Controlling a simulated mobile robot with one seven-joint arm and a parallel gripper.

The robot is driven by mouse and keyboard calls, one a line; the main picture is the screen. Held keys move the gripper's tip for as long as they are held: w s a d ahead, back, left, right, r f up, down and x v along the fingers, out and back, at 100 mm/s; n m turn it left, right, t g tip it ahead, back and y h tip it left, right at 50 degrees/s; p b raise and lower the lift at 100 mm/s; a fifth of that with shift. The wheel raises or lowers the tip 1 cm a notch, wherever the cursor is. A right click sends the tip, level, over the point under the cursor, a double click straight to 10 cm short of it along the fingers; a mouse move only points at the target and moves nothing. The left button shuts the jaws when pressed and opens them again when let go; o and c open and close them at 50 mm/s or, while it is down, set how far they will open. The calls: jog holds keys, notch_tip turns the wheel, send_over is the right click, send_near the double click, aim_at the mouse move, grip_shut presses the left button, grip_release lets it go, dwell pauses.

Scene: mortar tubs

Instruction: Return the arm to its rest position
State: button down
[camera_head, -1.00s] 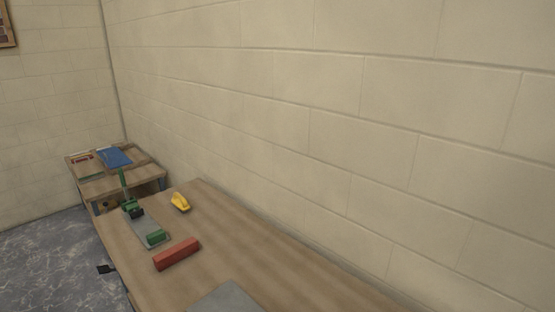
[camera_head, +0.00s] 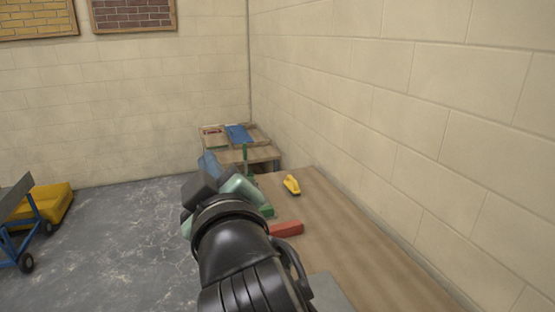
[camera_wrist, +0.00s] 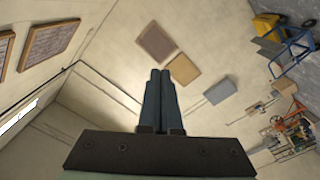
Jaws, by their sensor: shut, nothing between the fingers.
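My gripper shows in the wrist view (camera_wrist: 160,100) with its two dark teal fingers pressed together and nothing between them. The wrist view is tilted and looks out at walls and boards, with no bench close to the fingers. In the head view my dark arm rises from the bottom middle, and its wrist end covers the near left part of the wooden bench (camera_head: 345,225). The fingertips are hard to make out there.
A red block (camera_head: 286,229) and a yellow-handled tool (camera_head: 292,185) lie on the bench. A second table (camera_head: 262,154) with a blue item (camera_head: 238,134) stands in the corner. A blue cart (camera_head: 18,240) and a yellow object (camera_head: 52,205) stand at left. The floor between is clear.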

jog(key=s+d+r+m+t+h, duration=0.2)
jog(key=s+d+r+m+t, duration=0.1)
jog(key=s+r+m, duration=0.1)
jog(key=s+d+r+m+t+h+b, duration=0.1)
jog(key=s+d+r+m+t+h, duration=0.1)
jog(key=s+r, duration=0.4)
jog(key=s+d+r+m+t+h+b, duration=0.1)
jog(key=s+d+r+m+t+h, duration=0.1)
jog(key=s+d+r+m+t, duration=0.2)
notch_tip(320, 180, up, 4)
jog(key=shift+s+f+m+t, duration=0.25)
jog(key=shift+s+m+t, duration=0.3)
jog(key=shift+m, duration=0.35)
jog(key=shift+w+d, duration=0.1)
